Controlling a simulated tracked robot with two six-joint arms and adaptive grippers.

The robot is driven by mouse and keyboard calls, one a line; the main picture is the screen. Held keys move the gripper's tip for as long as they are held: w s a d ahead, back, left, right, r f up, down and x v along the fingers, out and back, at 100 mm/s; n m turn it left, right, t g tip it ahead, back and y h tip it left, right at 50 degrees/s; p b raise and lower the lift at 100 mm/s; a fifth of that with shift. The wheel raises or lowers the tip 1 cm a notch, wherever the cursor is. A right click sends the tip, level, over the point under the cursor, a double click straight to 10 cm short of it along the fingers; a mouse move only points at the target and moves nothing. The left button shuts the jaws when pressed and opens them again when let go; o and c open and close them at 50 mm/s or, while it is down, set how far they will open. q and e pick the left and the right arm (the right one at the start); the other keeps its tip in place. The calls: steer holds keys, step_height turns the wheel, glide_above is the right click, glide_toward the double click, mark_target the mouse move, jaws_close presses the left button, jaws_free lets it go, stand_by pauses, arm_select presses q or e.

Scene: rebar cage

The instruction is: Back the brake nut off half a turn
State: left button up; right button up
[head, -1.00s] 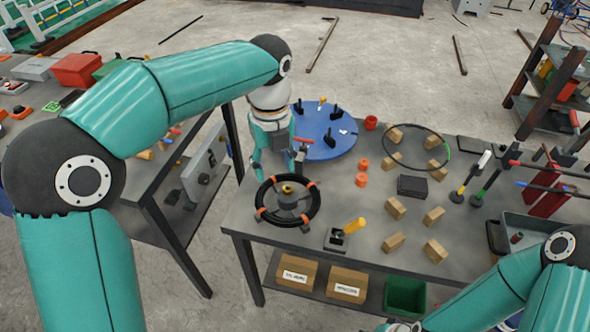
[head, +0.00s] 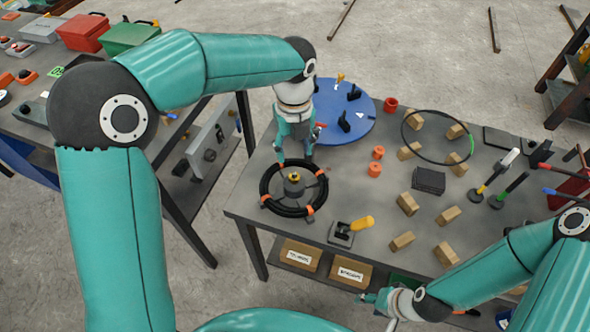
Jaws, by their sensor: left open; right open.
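A black ring (head: 265,198) with orange clips lies on the grey workbench, around a grey hub. A small brass-yellow piece (head: 294,177), which looks like the brake nut, sits at the hub's centre. My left gripper (head: 296,160) points down just behind the nut in the picture, open, its two fingers apart. It looks empty, and its height above the bench is hard to judge. My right gripper (head: 370,298) is low in the picture in front of the bench's near edge, open and small in view.
A blue disc (head: 325,125) with black levers stands behind my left gripper. A yellow-handled device (head: 342,236) sits right of the ring. Orange cylinders (head: 375,169), wooden blocks (head: 407,203), a dark box (head: 428,181) and a thin hoop (head: 404,117) fill the bench's right part.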

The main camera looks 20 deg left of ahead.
mark_target(294, 175)
arm_select(q)
step_height(294, 175, down, 9)
steer(key=shift+s+p, duration=0.1)
steer(key=shift+p, duration=0.2)
jaws_close()
stand_by(0.3)
